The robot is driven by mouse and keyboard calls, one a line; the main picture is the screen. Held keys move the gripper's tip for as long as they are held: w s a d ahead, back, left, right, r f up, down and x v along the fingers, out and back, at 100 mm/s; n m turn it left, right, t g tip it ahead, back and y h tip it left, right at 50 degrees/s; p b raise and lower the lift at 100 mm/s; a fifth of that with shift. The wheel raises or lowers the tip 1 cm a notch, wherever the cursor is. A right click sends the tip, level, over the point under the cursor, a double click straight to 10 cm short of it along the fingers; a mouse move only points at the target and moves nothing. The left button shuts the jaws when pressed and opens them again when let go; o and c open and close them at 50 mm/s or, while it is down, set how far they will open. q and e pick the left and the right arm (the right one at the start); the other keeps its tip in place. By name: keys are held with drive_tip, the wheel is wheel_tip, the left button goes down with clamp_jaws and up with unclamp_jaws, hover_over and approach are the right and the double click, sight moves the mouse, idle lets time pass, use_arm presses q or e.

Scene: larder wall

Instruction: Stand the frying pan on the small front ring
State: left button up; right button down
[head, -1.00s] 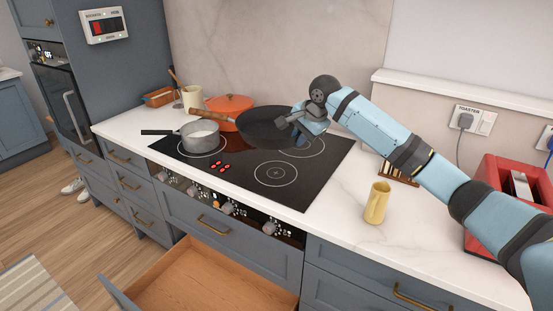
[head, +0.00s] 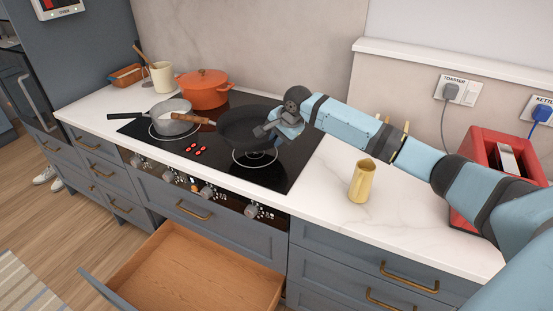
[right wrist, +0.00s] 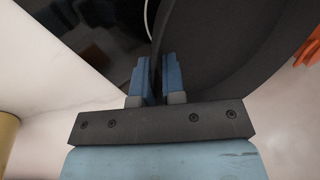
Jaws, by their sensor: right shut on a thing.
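The black frying pan (head: 240,124) with a wooden handle pointing left is over the right part of the hob. My right gripper (head: 268,129) is shut on the pan's right rim. In the right wrist view, the pan wall (right wrist: 215,50) passes between the fingers (right wrist: 154,84). The front ring (head: 256,161) shows partly below the pan's near edge, with a dark shadow on it. The pan looks raised above the glass and roughly level; the exact gap cannot be told. The back right ring is hidden behind pan and gripper. My left gripper is not in view.
A grey saucepan (head: 172,120) stands on the left front, close to the pan's handle. An orange casserole (head: 204,92) stands behind. A yellow jug (head: 361,181) and red toaster (head: 490,155) are on the right counter. An open drawer (head: 195,275) juts out below.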

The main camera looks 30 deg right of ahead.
sight(273, 165)
wheel_tip(273, 165, down, 8)
drive_tip(key=shift+w+r, duration=0.1)
idle(0.4)
drive_tip(key=c, duration=1.2)
unclamp_jaws()
drive_tip(key=v, duration=1.2)
